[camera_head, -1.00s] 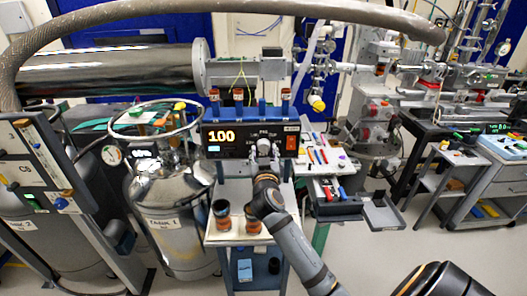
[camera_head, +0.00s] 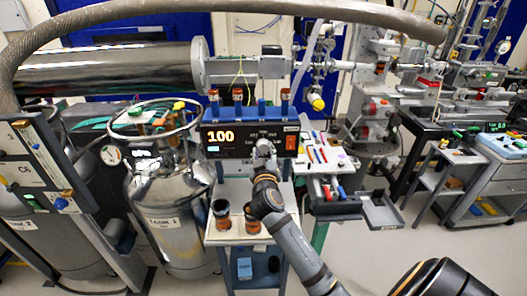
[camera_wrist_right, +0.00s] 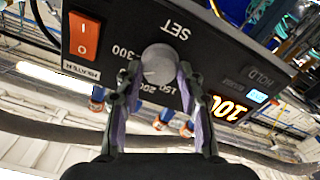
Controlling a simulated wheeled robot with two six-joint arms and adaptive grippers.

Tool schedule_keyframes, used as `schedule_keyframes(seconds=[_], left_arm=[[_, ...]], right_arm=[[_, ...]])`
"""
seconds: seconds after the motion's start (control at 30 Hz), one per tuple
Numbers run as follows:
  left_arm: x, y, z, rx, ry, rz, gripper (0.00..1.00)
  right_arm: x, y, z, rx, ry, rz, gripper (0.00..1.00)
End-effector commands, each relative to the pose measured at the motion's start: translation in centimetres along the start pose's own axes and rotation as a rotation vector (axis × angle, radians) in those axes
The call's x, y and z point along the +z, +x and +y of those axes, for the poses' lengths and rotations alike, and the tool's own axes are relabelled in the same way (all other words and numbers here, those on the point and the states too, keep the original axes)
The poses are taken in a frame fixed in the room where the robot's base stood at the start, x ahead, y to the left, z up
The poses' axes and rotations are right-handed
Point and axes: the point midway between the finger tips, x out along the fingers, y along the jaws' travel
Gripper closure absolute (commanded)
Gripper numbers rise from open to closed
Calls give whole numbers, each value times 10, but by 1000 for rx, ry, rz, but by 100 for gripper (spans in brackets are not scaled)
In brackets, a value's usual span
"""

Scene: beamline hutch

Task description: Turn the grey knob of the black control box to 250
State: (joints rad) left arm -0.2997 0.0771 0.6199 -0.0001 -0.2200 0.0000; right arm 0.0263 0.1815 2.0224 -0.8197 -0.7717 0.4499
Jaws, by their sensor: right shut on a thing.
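The black control box (camera_head: 234,141) stands on the cart and its orange display reads 100. The box also shows upside down in the right wrist view (camera_wrist_right: 225,45), with SET, HOLD and dial marks including 150, 200 and 300. The grey knob (camera_wrist_right: 159,63) is round, on the box's front face. My right gripper (camera_wrist_right: 158,82) is shut on the knob, one finger on each side. In the head view my right gripper (camera_head: 264,155) is in front of the box's right half and hides most of the knob. My left gripper is not in view.
An orange-red switch (camera_wrist_right: 85,36) sits beside the knob on the box face. Jars (camera_head: 252,220) stand on the white cart top below the box. A steel tank (camera_head: 170,215) is to the left, and a tray of tools (camera_head: 325,165) is to the right.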

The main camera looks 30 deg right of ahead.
Motion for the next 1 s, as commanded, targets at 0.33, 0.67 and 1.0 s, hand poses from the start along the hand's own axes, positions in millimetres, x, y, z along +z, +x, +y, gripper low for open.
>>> schedule_keyframes(seconds=[0.33,0.67,1.0], left_arm=[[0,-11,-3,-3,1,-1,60],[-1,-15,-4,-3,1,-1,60],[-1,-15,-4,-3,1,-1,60]], right_arm=[[1,0,0,-1,-242,-5,94],[2,0,0,-1,-356,-5,94],[2,0,0,-1,-372,-5,94]])
